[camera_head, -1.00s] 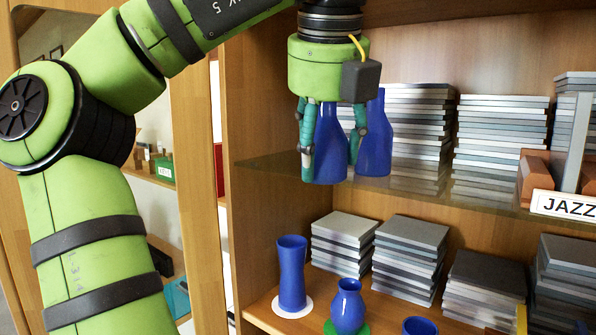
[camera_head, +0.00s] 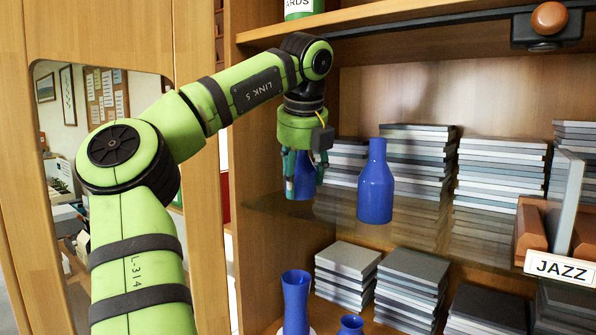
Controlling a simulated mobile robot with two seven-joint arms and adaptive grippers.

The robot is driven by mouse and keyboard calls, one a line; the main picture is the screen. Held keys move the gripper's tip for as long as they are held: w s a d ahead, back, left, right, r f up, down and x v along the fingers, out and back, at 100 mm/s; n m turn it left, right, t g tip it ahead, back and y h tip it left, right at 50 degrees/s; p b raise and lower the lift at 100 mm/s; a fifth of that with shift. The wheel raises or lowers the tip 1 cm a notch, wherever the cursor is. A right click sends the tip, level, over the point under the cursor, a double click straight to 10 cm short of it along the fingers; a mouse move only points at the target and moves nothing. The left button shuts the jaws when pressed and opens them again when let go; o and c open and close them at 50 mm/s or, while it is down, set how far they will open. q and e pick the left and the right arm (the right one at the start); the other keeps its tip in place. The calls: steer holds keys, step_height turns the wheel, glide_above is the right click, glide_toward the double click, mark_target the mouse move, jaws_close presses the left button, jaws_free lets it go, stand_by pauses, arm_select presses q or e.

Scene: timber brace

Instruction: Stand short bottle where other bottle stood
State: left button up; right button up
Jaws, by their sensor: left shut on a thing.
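My left gripper (camera_head: 304,178) is shut on a blue bottle (camera_head: 304,182). Its fingers straddle the bottle and hide its upper part, so its full height cannot be told. The held bottle is upright at the left end of the glass shelf (camera_head: 272,204); I cannot tell whether its base touches the glass. A second blue bottle (camera_head: 376,185) with a narrow neck stands upright and free on the same shelf, to the right of the gripper. My right gripper is not in view.
Stacks of grey cases (camera_head: 415,160) fill the shelf behind the bottles. A JAZZ sign (camera_head: 561,268) and brown blocks (camera_head: 532,228) are at the right. Below stand blue vases (camera_head: 296,300) and more stacks. A wooden upright (camera_head: 238,130) borders the left side.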

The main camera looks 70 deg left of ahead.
mark_target(298, 183)
arm_select(q)
steer(key=shift+w+a+r+p, duration=0.15)
steer(key=shift+a+p, duration=0.1)
steer(key=shift+a, duration=0.25)
steer(key=shift+w+a+r+p, duration=0.1)
steer(key=shift+w+a+p, duration=0.1)
steer(key=shift+a, duration=0.3)
steer(key=shift+x, duration=1.25)
steer(key=shift+s+d+r, duration=0.1)
steer(key=shift+s+d, duration=0.1)
steer(key=shift+d, duration=0.15)
steer(key=shift+d+f+b, duration=0.1)
steer(key=shift+f+b, duration=0.15)
steer(key=shift+b, duration=0.15)
steer(key=o, duration=1.4)
steer(key=shift+o, duration=0.2)
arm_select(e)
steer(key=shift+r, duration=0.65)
